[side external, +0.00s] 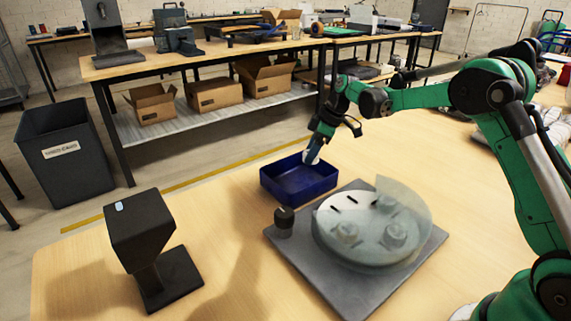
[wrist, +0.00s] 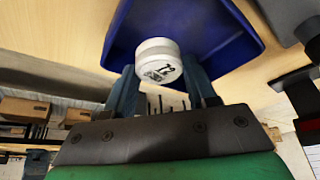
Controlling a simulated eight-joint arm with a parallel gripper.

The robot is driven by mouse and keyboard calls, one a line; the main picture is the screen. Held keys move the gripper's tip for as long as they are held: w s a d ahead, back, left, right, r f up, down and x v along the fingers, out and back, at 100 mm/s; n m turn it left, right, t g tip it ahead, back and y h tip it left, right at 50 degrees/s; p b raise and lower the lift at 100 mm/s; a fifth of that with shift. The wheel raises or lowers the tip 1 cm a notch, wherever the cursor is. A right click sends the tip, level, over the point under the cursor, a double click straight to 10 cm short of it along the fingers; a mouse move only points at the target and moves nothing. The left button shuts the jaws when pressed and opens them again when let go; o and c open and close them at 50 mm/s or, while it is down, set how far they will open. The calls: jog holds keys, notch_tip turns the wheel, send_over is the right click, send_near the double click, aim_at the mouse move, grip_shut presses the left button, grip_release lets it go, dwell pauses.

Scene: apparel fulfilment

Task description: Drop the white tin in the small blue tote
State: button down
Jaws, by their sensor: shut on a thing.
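The white tin (wrist: 158,60) is round with dark print on its side. My gripper (wrist: 160,78) is shut on it, with a finger on each side. In the side view my gripper (side external: 313,146) points down over the small blue tote (side external: 300,190), and the tin (side external: 311,157) shows as a small white patch at the fingertips. The tin is over the tote, near the level of its rim or above it; the exact height is hard to tell. The blue tote also fills the area behind the tin in the wrist view (wrist: 215,35). The tote's visible inside looks empty.
A grey plate (side external: 290,262) carrying a round clear-covered disc (side external: 365,230) and a small black knob (side external: 284,219) sits just right of the tote. A black stand (side external: 150,250) is at the front left. The wooden table (side external: 230,250) is clear between them.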

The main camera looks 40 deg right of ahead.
dwell(0.4)
jog(key=shift+c, duration=1)
grip_release()
jog(key=shift+r, duration=0.1)
jog(key=v, duration=0.5)
jog(key=shift+r, duration=0.2)
